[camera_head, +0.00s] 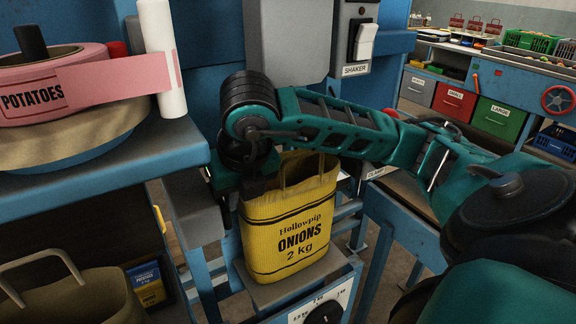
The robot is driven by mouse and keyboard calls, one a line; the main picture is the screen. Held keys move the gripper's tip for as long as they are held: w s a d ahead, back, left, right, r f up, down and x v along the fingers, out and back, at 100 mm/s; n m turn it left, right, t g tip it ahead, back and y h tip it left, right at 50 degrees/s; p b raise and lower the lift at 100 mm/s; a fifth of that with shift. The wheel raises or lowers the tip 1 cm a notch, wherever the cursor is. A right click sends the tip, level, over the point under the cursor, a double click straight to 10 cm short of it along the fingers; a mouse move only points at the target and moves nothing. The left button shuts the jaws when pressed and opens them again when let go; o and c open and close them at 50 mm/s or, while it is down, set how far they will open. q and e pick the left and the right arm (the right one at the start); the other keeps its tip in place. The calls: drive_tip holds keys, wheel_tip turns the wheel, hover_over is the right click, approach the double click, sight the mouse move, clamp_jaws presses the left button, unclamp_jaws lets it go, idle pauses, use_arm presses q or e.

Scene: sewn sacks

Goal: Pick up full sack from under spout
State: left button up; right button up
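What is inside the sack is hidden. My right arm reaches in from the right, across and above the sack's top. My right gripper (245,184) points down at the sack's upper left corner, by the rim. Its fingertips are dark and partly hidden, so I cannot tell whether they are open or hold the rim. My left gripper is out of view.
A blue shelf (100,182) with a pink "POTATOES" label roll (55,88) is at left. A shaker switch (364,42) is above right. A scale dial (325,312) is below the platform. A bench with coloured bins stands behind right.

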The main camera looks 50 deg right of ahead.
drive_tip(key=shift+r, duration=0.1)
drive_tip(key=shift+c, duration=0.2)
clamp_jaws()
idle(1.0)
